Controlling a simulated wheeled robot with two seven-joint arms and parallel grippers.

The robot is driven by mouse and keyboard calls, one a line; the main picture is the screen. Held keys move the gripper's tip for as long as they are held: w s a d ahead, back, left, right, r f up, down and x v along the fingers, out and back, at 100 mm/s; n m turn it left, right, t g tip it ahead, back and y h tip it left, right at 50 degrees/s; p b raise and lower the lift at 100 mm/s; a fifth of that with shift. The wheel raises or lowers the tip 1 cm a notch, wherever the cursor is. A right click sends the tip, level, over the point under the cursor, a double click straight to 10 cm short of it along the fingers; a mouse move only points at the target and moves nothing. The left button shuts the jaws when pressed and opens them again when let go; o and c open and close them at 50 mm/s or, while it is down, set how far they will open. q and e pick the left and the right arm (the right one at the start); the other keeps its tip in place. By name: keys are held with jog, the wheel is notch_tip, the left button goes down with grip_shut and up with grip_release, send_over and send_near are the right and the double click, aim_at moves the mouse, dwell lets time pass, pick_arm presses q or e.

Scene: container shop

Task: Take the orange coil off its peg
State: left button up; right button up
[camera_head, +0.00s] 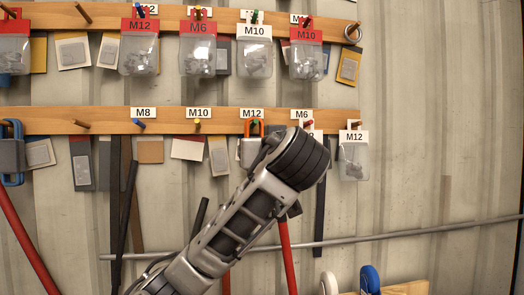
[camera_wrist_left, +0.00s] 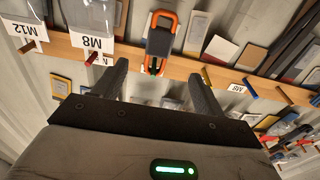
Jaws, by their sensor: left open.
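The orange coil (camera_head: 252,126), with a grey band around its middle, hangs on a green-tipped peg under an M12 label on the lower wooden rail (camera_head: 60,121). In the left wrist view, which looks upside down, the orange coil (camera_wrist_left: 162,36) is ahead of my left gripper (camera_wrist_left: 160,72), with the green peg tip close to it. My left gripper is open, one finger on each side of the coil's line, with nothing held. In the head view my left arm's hand end covers the area just right of the coil, and the fingers are hard to make out. My right gripper is not seen.
Two bags labelled M8 (camera_wrist_left: 92,20) and M12 (camera_head: 353,160) hang close by on the lower rail. Several labelled bags hang on the upper rail. A blue coil (camera_head: 11,152) hangs far left. A metal rod (camera_head: 400,233) crosses the wall below. Wall right of the rails is mostly bare.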

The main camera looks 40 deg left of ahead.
aim_at(261, 123)
pick_arm(q)
jog(key=p+x, duration=0.4)
jog(key=x, duration=1.1)
jog(key=shift+a, duration=0.1)
jog(key=shift+w+a+f, duration=0.1)
jog(key=shift+w+a, duration=0.1)
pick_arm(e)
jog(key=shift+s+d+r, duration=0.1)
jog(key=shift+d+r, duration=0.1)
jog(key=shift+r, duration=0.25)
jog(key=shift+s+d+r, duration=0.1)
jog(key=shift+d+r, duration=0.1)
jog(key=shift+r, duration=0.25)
pick_arm(q)
jog(key=c, duration=1.1)
jog(key=shift+r, duration=0.35)
jog(key=shift+c, duration=0.2)
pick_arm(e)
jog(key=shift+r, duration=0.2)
pick_arm(q)
jog(key=shift+b+v, duration=0.4)
jog(key=shift+v, duration=1)
jog(key=shift+s+d+r, duration=0.25)
jog(key=shift+s+d, duration=0.3)
jog(key=shift+d, duration=0.15)
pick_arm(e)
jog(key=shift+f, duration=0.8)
